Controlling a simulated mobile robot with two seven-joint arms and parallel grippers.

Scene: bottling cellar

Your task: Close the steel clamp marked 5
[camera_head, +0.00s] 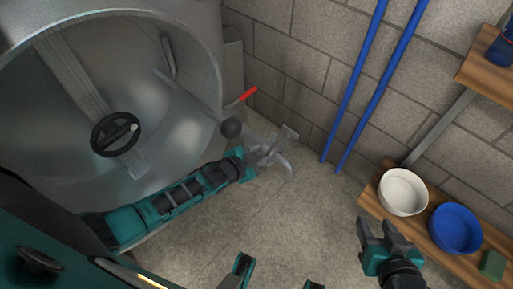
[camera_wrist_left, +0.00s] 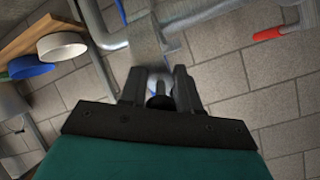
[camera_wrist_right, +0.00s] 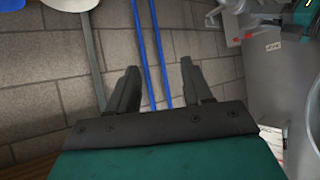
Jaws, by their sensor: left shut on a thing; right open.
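The steel clamp (camera_head: 274,152) is a bright metal fitting with curved arms, low by the wall right of the tank. I cannot read a number on it. My left gripper (camera_head: 254,160) is at its near left side and shut on part of it. In the left wrist view, the fingers (camera_wrist_left: 160,88) close on a small part below a broad grey metal piece (camera_wrist_left: 148,45); the held part is mostly hidden. The clamp also shows at the top right of the right wrist view (camera_wrist_right: 258,22). My right gripper (camera_head: 376,226) is open and empty, left of the shelf bowls.
A large open steel tank (camera_head: 205,60) with a black handwheel (camera_head: 116,134) stands at left. Blue pipes (camera_head: 375,85) run up the wall. A shelf holds a white bowl (camera_head: 403,191) and blue bowl (camera_head: 455,228).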

